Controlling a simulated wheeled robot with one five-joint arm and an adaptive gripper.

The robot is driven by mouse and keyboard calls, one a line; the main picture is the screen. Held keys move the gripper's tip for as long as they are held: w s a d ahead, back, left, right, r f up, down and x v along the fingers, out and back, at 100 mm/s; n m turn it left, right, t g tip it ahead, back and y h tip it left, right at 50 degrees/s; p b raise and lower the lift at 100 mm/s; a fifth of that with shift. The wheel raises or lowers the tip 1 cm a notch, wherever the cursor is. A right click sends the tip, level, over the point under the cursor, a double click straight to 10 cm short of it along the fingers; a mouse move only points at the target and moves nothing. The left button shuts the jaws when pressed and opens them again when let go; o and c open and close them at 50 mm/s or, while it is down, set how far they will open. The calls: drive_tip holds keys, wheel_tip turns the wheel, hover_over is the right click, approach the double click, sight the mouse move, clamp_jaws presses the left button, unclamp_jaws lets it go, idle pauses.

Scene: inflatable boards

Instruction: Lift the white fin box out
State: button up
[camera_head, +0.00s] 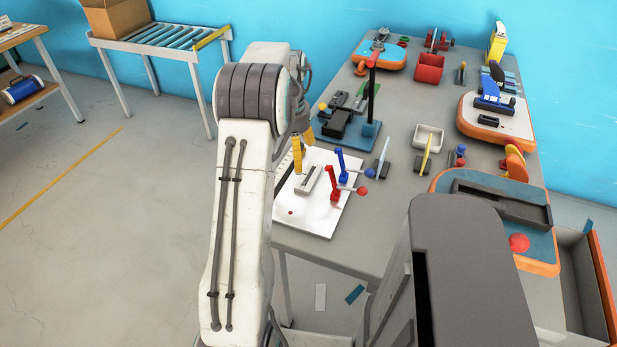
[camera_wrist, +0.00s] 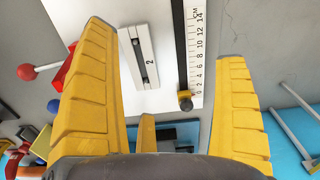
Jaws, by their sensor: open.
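The white fin box (camera_head: 309,180) is a pale, narrow block with a dark lengthwise slot. It rests on a white board (camera_head: 311,219) near the table's left edge, beside a red-handled clamp (camera_head: 333,188) and a blue-handled clamp (camera_head: 341,165). In the wrist view the fin box (camera_wrist: 138,58) lies beyond and between my yellow fingers, nearer the left one, with a "2" printed beside it. My gripper (camera_head: 303,146) is open and empty above the board's far part; its fingers (camera_wrist: 164,42) are wide apart. Whether the clamps press on the box is unclear.
A ruler (camera_wrist: 197,50) and a black bar (camera_wrist: 180,45) lie right of the box in the wrist view. A blue fixture (camera_head: 365,135) stands behind the board. A white tray (camera_head: 429,137) and orange-edged boards (camera_head: 497,123) occupy the table's right side.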

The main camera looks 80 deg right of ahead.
drive_tip(key=m, duration=0.1)
hover_over(313, 176)
drive_tip(key=shift+w+a+f, duration=0.1)
drive_tip(key=shift+a+f, duration=0.05)
drive_tip(key=shift+f, duration=0.45)
drive_tip(key=shift+a+f, duration=0.1)
drive_tip(key=shift+f, duration=1.15)
drive_tip(key=shift+d+f+p, duration=0.15)
drive_tip(key=shift+f+p, duration=0.25)
drive_tip(key=shift+f, duration=2.45)
drive_tip(key=c, duration=1.3)
drive_tip(key=shift+r, duration=0.2)
